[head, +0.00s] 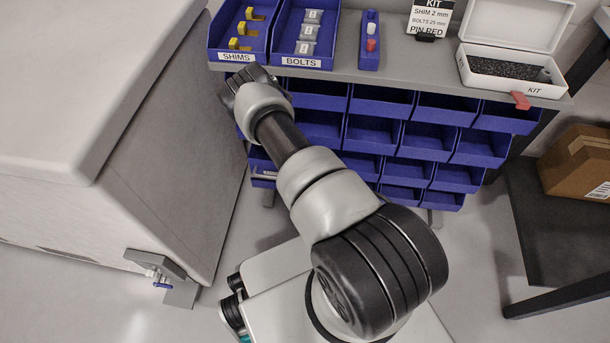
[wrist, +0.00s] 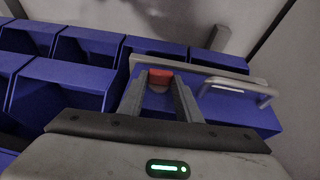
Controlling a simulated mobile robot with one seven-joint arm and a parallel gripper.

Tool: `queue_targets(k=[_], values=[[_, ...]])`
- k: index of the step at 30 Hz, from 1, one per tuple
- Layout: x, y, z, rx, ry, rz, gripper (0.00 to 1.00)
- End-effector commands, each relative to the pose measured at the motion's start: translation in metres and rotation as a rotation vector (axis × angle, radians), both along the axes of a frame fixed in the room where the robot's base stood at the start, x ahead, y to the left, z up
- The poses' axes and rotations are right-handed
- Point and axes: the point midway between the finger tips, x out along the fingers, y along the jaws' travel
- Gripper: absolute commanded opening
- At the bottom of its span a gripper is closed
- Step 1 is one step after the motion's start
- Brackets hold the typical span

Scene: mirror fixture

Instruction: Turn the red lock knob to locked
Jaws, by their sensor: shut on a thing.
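The red lock knob (wrist: 160,76) shows in the wrist view between the two fingertips of my gripper (wrist: 160,91). The fingers are shut on its sides. The knob sits at a grey metal strip along the front of a blue drawer (wrist: 252,111). How far the knob is turned cannot be made out, as the fingers cover its sides. In the head view, my gripper (head: 240,85) is at the left end of the blue bin rack, below the shelf. The knob is hidden from the head view.
A grey bar handle (wrist: 236,88) stands out just right of the fingers. Blue bins (head: 372,135) fill the rack. The shelf (head: 393,67) above holds shims, bolts and a white kit box (head: 510,75). A large pale cabinet (head: 165,165) stands close on the left.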

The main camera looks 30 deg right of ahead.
Motion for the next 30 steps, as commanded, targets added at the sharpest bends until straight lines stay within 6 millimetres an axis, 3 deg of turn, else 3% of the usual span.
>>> queue_targets(k=[18,30], values=[[0.010,0.014,-0.006,-0.405,0.269,0.009,0.09],[0.012,0.017,-0.009,-0.568,0.380,0.004,0.09]])
